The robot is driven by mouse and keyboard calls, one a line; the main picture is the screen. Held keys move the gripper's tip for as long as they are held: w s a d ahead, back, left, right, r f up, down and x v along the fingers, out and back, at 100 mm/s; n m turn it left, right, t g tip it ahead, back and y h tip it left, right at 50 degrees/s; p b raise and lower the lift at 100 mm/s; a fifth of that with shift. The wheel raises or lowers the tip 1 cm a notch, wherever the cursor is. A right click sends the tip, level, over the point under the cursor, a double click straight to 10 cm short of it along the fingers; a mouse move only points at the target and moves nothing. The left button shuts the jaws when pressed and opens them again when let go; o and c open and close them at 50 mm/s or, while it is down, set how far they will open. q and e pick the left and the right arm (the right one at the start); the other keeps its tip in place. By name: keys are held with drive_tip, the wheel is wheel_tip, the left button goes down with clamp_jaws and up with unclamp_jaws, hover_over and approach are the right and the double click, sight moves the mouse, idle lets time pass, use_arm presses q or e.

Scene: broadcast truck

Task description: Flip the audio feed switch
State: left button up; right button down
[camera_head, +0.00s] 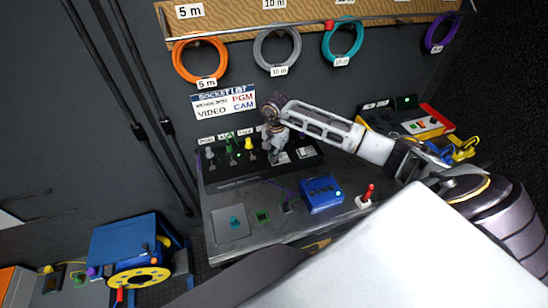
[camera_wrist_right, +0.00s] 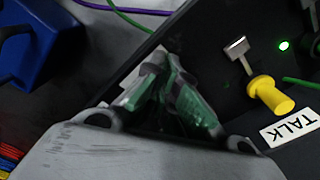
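A black sloped switch panel (camera_head: 232,172) stands at the back of the grey desk, with small labels along its top. Grey, green and yellow plugs sit along it. The right wrist view shows a metal toggle (camera_wrist_right: 237,48) beside a lit green lamp (camera_wrist_right: 283,45), and a yellow plug (camera_wrist_right: 270,95) by a label reading TALK (camera_wrist_right: 290,130). I cannot tell which switch is the audio feed one. My right gripper (camera_head: 272,150) is over the panel and hides part of it. In the wrist view its fingers (camera_wrist_right: 166,75) come together, with nothing visible between them. My left gripper is out of view.
A blue box (camera_head: 321,194) and a red-handled lever (camera_head: 366,195) stand on the desk in front of the panel. Coiled cables, including an orange one (camera_head: 182,68), hang on the wall above. A blue unit with a yellow reel (camera_head: 140,277) is at lower left.

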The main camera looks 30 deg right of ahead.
drive_tip(key=shift+r+p, duration=1.35)
drive_tip(key=shift+r, duration=2)
drive_tip(key=shift+f, duration=0.1)
